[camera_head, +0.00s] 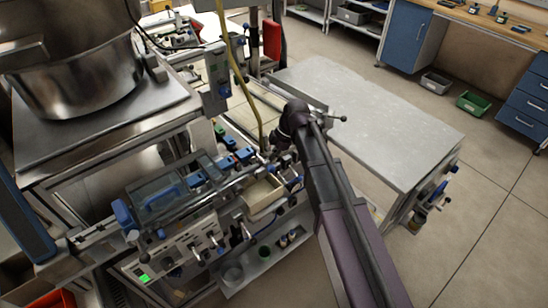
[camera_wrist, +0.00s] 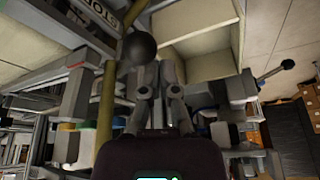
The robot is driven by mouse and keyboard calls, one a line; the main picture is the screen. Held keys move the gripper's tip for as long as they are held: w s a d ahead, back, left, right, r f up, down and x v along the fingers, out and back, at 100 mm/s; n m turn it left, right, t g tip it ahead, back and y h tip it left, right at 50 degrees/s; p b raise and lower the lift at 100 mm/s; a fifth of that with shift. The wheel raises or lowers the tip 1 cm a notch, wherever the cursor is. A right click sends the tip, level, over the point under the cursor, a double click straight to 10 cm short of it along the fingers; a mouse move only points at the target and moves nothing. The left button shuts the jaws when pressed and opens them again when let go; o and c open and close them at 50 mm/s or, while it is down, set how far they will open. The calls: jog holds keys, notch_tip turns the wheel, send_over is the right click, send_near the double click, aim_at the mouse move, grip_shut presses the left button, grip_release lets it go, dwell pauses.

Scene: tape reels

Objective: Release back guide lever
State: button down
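My gripper (camera_head: 283,142) is at the machine's right end, beside a small open cream tray. In the wrist view my gripper (camera_wrist: 160,76) points at the machine, with its two fingers close together. A round black knob (camera_wrist: 139,46) sits at the left fingertip in the picture; I cannot tell whether it is touched or held. A second lever with a dark ball end (camera_wrist: 288,64) sticks out to the right, apart from the fingers. A lever with a dark ball (camera_head: 343,118) also shows beyond my arm in the head view. I cannot tell which lever is the back guide lever.
The cream tray (camera_wrist: 196,66) lies just beyond the fingers. A yellow hose (camera_head: 239,62) hangs down close to my gripper. A grey worktable (camera_head: 372,112) stands to the right. A large steel pot (camera_head: 78,75) stands at the left.

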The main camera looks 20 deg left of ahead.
jog(key=r+p, duration=0.1)
jog(key=s+r+p, duration=0.2)
jog(key=shift+s+a+r+p, duration=0.15)
jog(key=shift+a+r+p, duration=0.2)
notch_tip(320, 180, up, 6)
jog(key=w+p, duration=0.3)
jog(key=p, duration=0.3)
jog(key=shift+d+r, duration=0.15)
jog(key=shift+d, duration=0.15)
dwell(0.4)
jog(key=s+d+f+m+h+b, duration=0.1)
jog(key=s+d+f+m+b, duration=0.1)
jog(key=d+m, duration=0.6)
jog(key=s+d+f+m+t+h+b, duration=0.1)
jog(key=d+m, duration=0.7)
jog(key=d, duration=1.1)
jog(key=s+d+f+m+t+h+b, duration=0.1)
jog(key=s+d+f+m+b, duration=0.2)
jog(key=d+m, duration=0.5)
jog(key=s+d+f, duration=0.1)
jog(key=d, duration=0.4)
jog(key=shift+d+f+m, duration=0.25)
jog(key=shift+f+m, duration=0.05)
jog(key=shift+f, duration=0.05)
